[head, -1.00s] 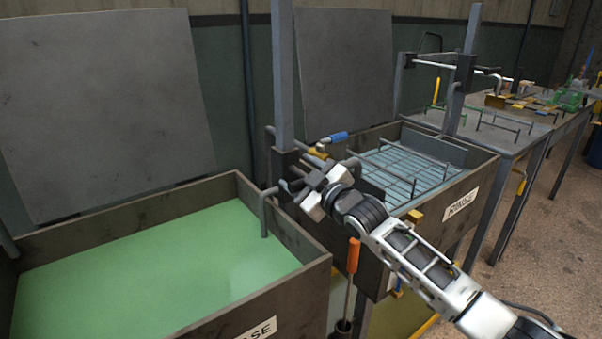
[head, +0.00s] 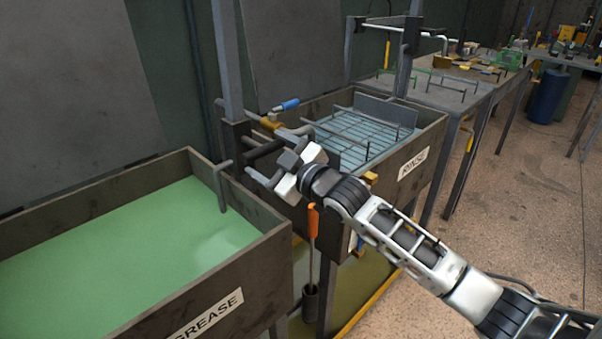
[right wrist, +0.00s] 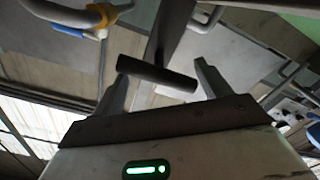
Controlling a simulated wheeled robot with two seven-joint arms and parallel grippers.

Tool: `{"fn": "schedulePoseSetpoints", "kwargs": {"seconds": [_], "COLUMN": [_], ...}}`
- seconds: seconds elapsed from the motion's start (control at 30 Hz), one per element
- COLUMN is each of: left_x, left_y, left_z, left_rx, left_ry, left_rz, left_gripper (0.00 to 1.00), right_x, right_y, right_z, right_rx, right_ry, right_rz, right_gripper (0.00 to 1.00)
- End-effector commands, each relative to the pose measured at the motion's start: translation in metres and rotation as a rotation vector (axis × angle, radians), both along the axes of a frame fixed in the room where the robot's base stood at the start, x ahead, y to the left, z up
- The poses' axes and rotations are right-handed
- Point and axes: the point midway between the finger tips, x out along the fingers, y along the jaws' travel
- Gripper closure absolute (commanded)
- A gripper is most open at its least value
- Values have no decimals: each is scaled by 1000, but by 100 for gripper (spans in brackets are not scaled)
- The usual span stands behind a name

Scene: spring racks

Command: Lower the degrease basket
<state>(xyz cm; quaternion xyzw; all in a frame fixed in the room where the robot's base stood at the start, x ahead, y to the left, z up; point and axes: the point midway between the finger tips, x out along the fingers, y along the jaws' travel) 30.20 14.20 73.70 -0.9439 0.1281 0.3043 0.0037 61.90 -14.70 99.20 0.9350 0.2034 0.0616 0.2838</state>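The degrease tank (head: 190,315) at the lower left holds green liquid (head: 120,235). No degrease basket shows clearly; only a grey hooked rod (head: 221,185) stands over the tank's right end. A dark carriage (head: 236,145) sits on the upright post behind that end, with dark bars reaching toward my right gripper (head: 270,176). In the right wrist view, the right gripper (right wrist: 162,92) has its fingers apart. A dark T-shaped bar (right wrist: 155,75) shows between them; I cannot tell whether it touches either finger. My left gripper is out of view.
The rinse tank (head: 420,150) with a wire rack (head: 355,135) stands beyond my right arm. A blue-handled valve (head: 286,105) is on the pipe near the post. An orange-handled tool (head: 313,222) stands between the tanks. Open floor (head: 480,235) lies to the right.

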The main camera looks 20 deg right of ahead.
Motion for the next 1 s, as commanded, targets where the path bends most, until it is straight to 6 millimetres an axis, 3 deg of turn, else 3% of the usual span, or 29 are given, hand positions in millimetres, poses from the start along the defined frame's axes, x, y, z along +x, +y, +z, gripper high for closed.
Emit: {"fn": "schedulePoseSetpoints", "kwargs": {"seconds": [0.03, 0.2, 0.4, 0.6, 1.0], "left_x": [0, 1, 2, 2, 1], "left_y": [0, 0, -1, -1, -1], "left_z": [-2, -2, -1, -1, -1], "left_rx": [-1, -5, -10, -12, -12], "left_ry": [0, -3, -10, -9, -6], "left_rz": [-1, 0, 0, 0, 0], "left_gripper": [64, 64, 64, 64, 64], "right_x": [-14, -51, -82, -94, -94], "right_y": [-7, -22, -36, -41, -41], "right_z": [-7, -5, -3, -1, 0], "right_rx": [-4, -4, -2, 0, 0], "right_ry": [14, 9, 5, 3, 1], "right_rz": [-2, 1, 1, 1, 2], "right_gripper": [25, 25, 25, 25, 25]}}
